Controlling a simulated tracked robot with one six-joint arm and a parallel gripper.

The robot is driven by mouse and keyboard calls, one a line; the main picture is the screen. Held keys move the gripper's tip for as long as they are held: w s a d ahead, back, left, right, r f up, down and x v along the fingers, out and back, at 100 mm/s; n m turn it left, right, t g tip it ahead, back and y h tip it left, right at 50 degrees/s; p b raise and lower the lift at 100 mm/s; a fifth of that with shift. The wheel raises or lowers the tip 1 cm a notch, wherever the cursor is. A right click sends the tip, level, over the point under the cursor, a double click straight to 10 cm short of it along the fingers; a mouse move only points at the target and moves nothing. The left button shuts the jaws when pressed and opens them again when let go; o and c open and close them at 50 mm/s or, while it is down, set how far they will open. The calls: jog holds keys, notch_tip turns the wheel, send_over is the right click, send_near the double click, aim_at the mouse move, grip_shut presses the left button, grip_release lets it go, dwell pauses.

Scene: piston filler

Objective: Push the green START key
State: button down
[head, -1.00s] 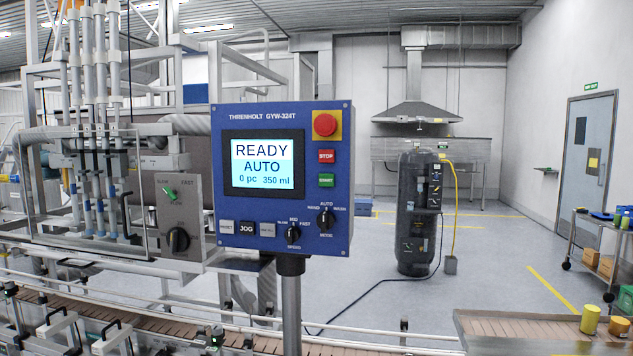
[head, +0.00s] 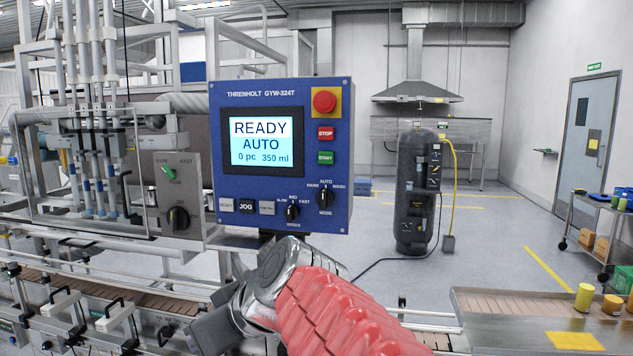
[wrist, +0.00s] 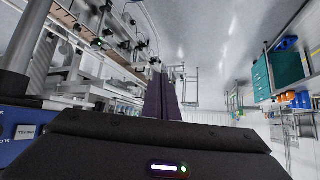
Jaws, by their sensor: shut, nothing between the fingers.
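The green START key (head: 326,157) is on the right side of the blue control panel (head: 282,212), just below the red STOP key (head: 326,133). The panel's screen (head: 262,144) reads READY, AUTO, 0 pc, 350 ml. My gripper (head: 205,332) is low in the head view, below and left of the panel, well away from the START key. In the wrist view my gripper (wrist: 162,98) shows its dark fingers shut together with nothing between them. A blue corner of the panel (wrist: 14,148) shows at the lower left there; the START key is not visible in that view.
A red emergency button (head: 324,102) sits above the keys. White, JOG and other keys and two black knobs line the panel's lower part. A conveyor (head: 160,298) runs below. A slow/fast box (head: 178,195) stands left. Open floor lies right of the panel.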

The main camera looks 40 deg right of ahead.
jog(key=w+d+r+n+t+h, duration=0.1)
jog(key=w+d+r+t, duration=0.25)
jog(key=d+r, duration=0.4)
jog(key=w+d+r+n+t, duration=0.1)
jog(key=w+d+r+t, duration=0.1)
jog(key=w+d+r, duration=0.45)
jog(key=s+d+r+n+t+h, duration=0.2)
jog(key=s+d+r+n+h, duration=0.1)
jog(key=s+d+r, duration=0.5)
jog(key=d+r, duration=0.1)
jog(key=d, duration=0.2)
jog(key=shift+s+r+n+h, duration=0.2)
jog(key=shift+s+n+h, duration=0.15)
jog(key=shift+n+h, duration=0.05)
